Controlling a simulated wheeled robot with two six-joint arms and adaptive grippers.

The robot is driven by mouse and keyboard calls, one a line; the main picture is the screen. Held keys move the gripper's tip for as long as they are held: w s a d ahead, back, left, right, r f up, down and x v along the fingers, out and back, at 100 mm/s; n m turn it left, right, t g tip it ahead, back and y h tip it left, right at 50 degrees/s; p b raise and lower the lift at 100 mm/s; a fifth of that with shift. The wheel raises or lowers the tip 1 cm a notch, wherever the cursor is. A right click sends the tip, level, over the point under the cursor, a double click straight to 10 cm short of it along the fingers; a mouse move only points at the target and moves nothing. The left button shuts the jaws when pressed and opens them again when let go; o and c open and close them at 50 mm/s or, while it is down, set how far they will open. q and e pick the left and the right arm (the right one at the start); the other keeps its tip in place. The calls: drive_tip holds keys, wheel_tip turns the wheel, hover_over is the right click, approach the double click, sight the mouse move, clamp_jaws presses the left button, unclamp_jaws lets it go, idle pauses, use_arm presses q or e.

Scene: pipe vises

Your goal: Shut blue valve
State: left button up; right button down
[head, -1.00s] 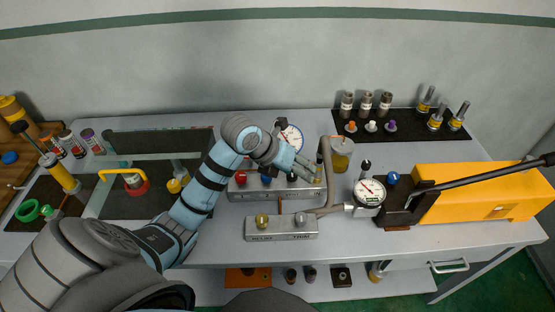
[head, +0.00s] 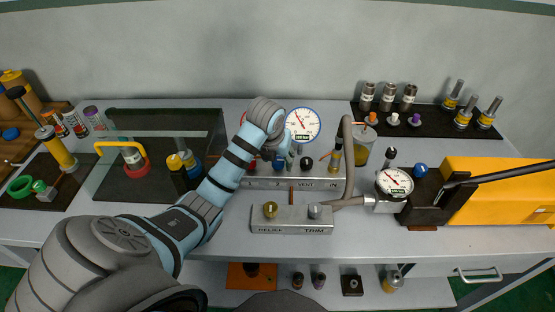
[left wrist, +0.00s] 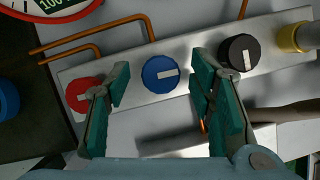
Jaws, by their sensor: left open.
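The blue valve is a round blue knob (left wrist: 160,76) with a white bar mark, on a long grey metal block (left wrist: 190,45). The mark lies roughly along the block, slightly tilted. My left gripper (left wrist: 160,85) is open, with one finger on each side of the blue knob and gaps between. In the head view my left gripper (head: 283,152) points down over the block (head: 260,184) and mostly hides the blue knob. My right gripper is not in view.
A red knob (left wrist: 83,94) sits beside the left finger and a black knob (left wrist: 240,52) beside the right finger. A brass fitting (left wrist: 296,38) is at the block's right end. A round gauge (head: 302,124) stands behind; a second block (head: 291,217) lies in front.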

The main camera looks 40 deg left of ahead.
use_arm(q)
drive_tip(key=shift+s, duration=0.1)
drive_tip(key=c, duration=1.2)
drive_tip(key=shift+o, duration=0.2)
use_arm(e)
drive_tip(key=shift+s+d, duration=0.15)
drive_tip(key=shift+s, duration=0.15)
